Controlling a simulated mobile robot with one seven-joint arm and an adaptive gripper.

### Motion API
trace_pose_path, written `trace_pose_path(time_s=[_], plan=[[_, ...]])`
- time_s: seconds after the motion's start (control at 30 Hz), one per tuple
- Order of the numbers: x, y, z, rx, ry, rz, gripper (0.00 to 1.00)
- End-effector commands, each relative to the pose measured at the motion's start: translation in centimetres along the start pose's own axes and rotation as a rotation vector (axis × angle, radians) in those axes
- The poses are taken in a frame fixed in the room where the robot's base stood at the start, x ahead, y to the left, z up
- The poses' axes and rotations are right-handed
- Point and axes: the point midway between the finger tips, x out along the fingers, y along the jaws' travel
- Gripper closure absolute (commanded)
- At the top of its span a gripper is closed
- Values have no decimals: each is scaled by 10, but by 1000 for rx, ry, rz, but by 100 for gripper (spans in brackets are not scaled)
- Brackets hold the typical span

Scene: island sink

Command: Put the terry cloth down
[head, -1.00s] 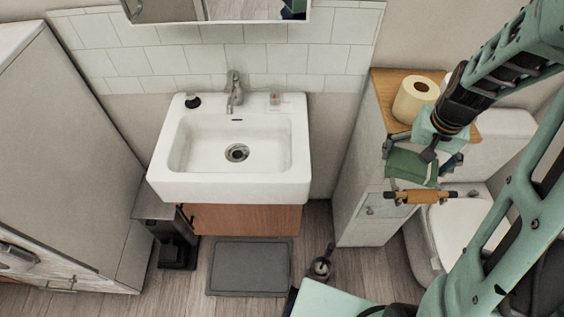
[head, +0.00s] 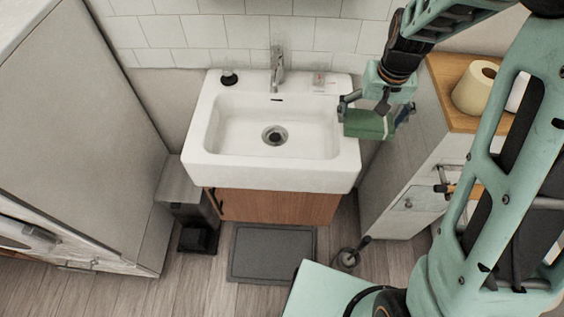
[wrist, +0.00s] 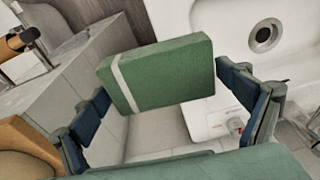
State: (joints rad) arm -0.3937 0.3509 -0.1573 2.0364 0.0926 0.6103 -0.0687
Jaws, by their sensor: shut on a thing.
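The terry cloth (head: 368,125) is a green folded block with a pale stripe. It also shows in the wrist view (wrist: 165,75), between the dark finger pads. My gripper (head: 374,115) is shut on it and holds it at the right rim of the white sink (head: 202,150). In the wrist view, my gripper (wrist: 170,100) has the sink at upper right beyond the cloth, and a gap between sink and cabinet below it. I cannot tell how high above the rim the cloth is.
The faucet (head: 277,70), a dark stopper-like item (head: 229,77) and a small clear item (head: 319,80) stand on the sink's back ledge. A cabinet with a wooden top (head: 440,85) bearing a paper roll (head: 475,88) stands at right. The basin is empty.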

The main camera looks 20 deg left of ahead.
Motion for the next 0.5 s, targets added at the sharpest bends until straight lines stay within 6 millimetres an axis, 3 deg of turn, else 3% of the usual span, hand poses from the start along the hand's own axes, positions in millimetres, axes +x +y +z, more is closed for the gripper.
trace_pose_path(time_s=[0.03, 0.3, 0.4, 0.5], plan=[[20, -28, -5, -56, 3, -8, 26], [53, -161, -10, -302, 2, -45, 26], [59, -198, -5, -370, 3, -56, 26], [62, -224, 0, -415, 1, -62, 26]])
